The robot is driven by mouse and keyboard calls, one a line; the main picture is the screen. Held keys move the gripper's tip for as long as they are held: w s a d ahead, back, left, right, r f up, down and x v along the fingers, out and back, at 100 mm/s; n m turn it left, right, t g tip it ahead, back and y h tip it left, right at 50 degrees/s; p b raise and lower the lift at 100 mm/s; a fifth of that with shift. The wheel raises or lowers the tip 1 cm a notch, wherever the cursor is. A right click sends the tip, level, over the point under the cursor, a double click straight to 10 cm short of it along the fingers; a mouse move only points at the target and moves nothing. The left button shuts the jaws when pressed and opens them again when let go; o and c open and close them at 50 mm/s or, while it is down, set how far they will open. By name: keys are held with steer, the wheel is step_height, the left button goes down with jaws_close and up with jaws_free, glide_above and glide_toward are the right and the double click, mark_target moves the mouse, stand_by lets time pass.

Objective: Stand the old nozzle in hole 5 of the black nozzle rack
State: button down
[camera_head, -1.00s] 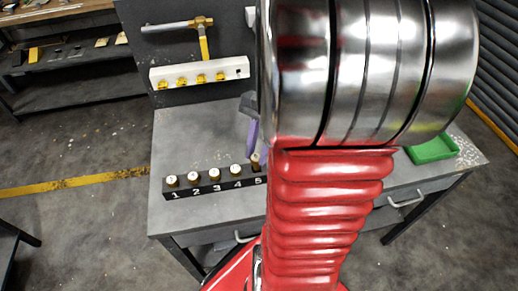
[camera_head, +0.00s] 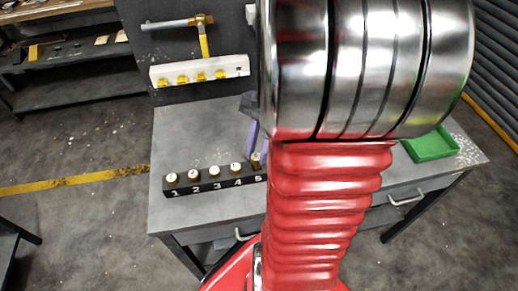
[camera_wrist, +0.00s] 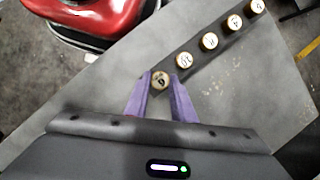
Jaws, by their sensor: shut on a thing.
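The black nozzle rack (camera_head: 206,188) lies on the grey bench, numbered 1 to 5 from left to right. White-topped nozzles stand in holes 1 to 4. The old nozzle (camera_head: 255,161), brown and darker-topped, is upright at hole 5, its lower end meeting the rack; I cannot tell how deep it sits. In the wrist view, the old nozzle (camera_wrist: 161,80) is between the purple fingers of my gripper (camera_wrist: 160,84), which is shut on it. The rack (camera_wrist: 222,52) runs from there to the upper right. In the head view my arm hides most of the gripper.
A green tray (camera_head: 431,145) is on the bench's right side. A white holder with yellow parts (camera_head: 200,72) and a hammer (camera_head: 190,24) are on the dark panel behind. The bench top between rack and panel is clear.

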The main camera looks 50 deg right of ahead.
steer(key=shift+f, duration=1.45)
stand_by(0.3)
steer(key=c, duration=1.1)
jaws_free()
steer(key=shift+r, duration=0.15)
steer(key=v, duration=0.6)
steer(key=shift+d+r, duration=0.15)
steer(key=shift+r, duration=0.25)
stand_by(0.8)
